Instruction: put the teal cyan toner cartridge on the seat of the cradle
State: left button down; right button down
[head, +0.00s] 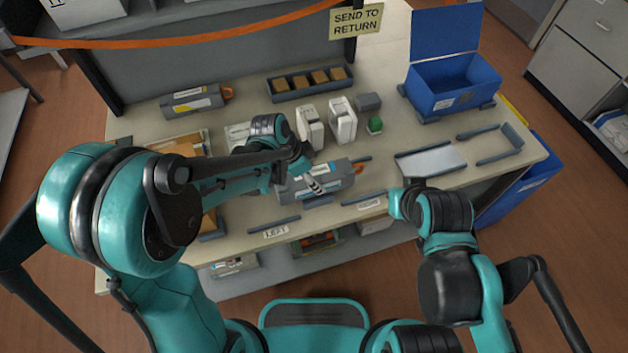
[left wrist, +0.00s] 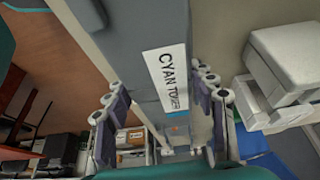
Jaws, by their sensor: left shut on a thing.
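The cyan toner cartridge (head: 340,178) is a grey block with a white and blue label, near the middle of the table. In the left wrist view the cartridge (left wrist: 120,25) shows its "CYAN TONER" label between the fingers. My left gripper (head: 305,172) is shut on it; its fingers also show in the left wrist view (left wrist: 165,110). I cannot tell whether the cartridge is clear of the table top. A pale plate (head: 430,161) with grey rails, right of the cartridge, looks like the cradle. My right arm comes in at lower right; its gripper is hidden.
A grey bracket (head: 490,146) lies right of the plate. A blue open bin (head: 455,90) stands behind. White boxes (head: 342,120), a tray of brown boxes (head: 308,85) and a yellow-labelled cartridge (head: 195,100) lie farther back. LEFT (head: 275,232) and RIGHT labels mark the front edge.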

pick_arm(q)
jog(key=shift+f, duration=0.6)
jog(key=shift+f, duration=0.15)
jog(key=c, duration=0.6)
grip_release()
jog(key=shift+o, duration=0.2)
